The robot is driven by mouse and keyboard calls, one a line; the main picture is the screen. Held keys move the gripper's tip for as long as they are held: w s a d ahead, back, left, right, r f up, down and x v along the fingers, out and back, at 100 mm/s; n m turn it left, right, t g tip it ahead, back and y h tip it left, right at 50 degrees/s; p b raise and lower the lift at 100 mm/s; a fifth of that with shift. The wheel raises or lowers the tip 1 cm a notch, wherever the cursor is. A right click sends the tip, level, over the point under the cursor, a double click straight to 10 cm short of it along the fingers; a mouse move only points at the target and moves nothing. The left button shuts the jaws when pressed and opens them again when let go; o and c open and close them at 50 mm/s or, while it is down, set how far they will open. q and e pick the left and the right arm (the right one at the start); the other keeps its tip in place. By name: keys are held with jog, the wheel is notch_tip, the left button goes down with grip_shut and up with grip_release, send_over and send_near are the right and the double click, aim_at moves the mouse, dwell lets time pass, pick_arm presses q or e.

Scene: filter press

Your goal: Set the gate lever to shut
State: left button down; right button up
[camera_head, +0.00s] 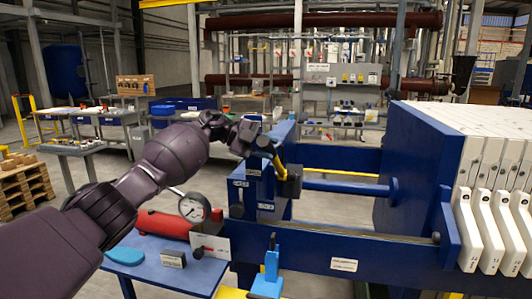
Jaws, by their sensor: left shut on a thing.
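My left gripper (268,150) reaches in from the left to the top of a blue press post (250,195) with small white labels on it. It is shut on what appears to be the gate lever (279,168), a slim yellowish bar that slants down to the right. A dark and yellow block (292,183) sits at the bar's lower end. The gripper covers the lever's upper part, and the label wording is too small to read. My right gripper is not in view.
A blue side table (170,275) holds a round gauge (194,207), a red cylinder (165,224) and a white plate with a dark knob (210,246). A light-blue clamp (268,275) stands in front. White filter plates (490,225) fill the right side.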

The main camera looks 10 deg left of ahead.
pick_arm(q)
jog(key=shift+w+r, duration=0.25)
jog(key=shift+r, duration=0.4)
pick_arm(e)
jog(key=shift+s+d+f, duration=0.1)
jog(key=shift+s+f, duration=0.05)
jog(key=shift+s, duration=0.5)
